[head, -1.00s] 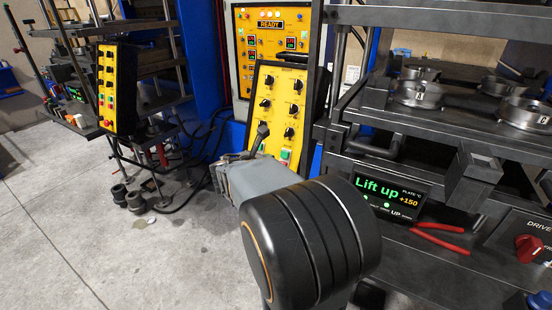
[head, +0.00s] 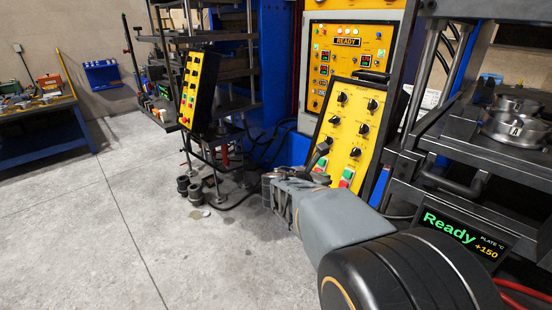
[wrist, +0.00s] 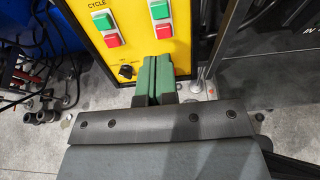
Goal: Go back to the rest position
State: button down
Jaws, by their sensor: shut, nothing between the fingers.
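My gripper (wrist: 154,78) shows in the wrist view with its two green fingers together and nothing between them. Its tips are in front of the lower part of a yellow control panel (wrist: 75,8), close to a green and red button pair (wrist: 160,18); whether they touch the panel I cannot tell. In the head view my grey and black arm reaches from the lower right toward the yellow control panel (head: 345,125); the fingers are hard to make out there.
The press (head: 480,150) stands at the right, with metal rings (head: 515,130) on it and a display (head: 462,235) reading "Ready". Another yellow panel (head: 195,90) stands left. Dark cylinders (head: 195,190) lie on the floor. A blue workbench (head: 45,120) is far left. The left floor is clear.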

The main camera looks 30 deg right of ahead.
jog(key=s+a+f+m+g+y, duration=0.2)
jog(key=s+a+f+m+y, duration=0.2)
jog(key=a+f+m+y, duration=0.55)
jog(key=s+a+m+t+y, duration=0.1)
jog(key=s+a+m+y, duration=0.1)
jog(key=a+m, duration=0.3)
jog(key=s+a+r+m+t+y, duration=0.1)
jog(key=a+m+y, duration=0.1)
jog(key=a+m, duration=0.4)
jog(key=a, duration=0.3)
jog(key=shift+s+a, duration=0.15)
jog(key=shift+s, duration=0.25)
